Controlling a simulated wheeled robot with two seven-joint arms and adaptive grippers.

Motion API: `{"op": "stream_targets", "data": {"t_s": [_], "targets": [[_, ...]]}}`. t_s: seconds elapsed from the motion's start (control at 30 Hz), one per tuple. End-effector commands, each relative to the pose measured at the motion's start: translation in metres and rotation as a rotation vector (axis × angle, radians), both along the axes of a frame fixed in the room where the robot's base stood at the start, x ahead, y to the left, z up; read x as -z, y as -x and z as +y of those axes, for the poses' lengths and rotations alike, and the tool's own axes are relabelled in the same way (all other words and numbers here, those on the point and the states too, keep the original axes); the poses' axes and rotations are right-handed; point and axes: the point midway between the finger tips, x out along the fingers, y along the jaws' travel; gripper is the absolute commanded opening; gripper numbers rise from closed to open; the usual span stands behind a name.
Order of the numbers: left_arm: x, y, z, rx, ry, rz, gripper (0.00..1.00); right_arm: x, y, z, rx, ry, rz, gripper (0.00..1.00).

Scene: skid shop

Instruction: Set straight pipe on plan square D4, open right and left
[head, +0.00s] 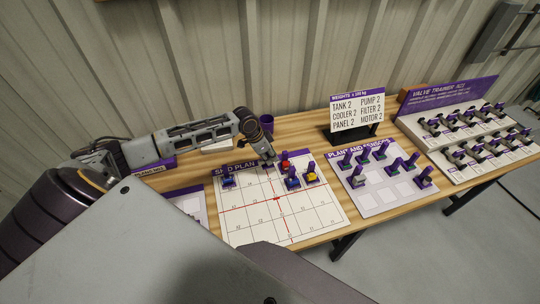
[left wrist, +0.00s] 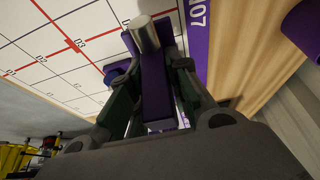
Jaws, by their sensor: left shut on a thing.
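My left gripper (head: 268,163) is over the top edge of the white skid plan (head: 240,222), which has a red cross line and a printed grid. In the left wrist view the gripper (left wrist: 155,85) is shut on a purple grip block with a silver cylinder end, which I take as the straight pipe (left wrist: 146,36). The fingers stand on both sides of the purple block. Cell labels that look like D3 and D2 show on the plan beside it. I cannot tell whether the pipe touches the plan. My right gripper is not in view.
On the plan stand a blue piece (head: 228,181) at the upper left, and red (head: 285,165), blue (head: 292,181) and yellow (head: 311,176) pieces near the gripper.

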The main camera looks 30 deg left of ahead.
Motion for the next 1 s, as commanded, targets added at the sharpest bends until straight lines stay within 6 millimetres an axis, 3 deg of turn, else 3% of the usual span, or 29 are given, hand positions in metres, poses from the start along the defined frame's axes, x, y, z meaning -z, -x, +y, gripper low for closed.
{"op": "stream_targets", "data": {"t_s": [0.4, 1.0], "targets": [[0.012, 0.0, 0.0, 0.001, -0.002, 0.0, 0.0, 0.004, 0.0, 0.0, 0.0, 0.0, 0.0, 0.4], [0.016, 0.0, 0.0, 0.0, -0.001, -0.001, 0.0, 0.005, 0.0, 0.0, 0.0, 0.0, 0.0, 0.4]]}}
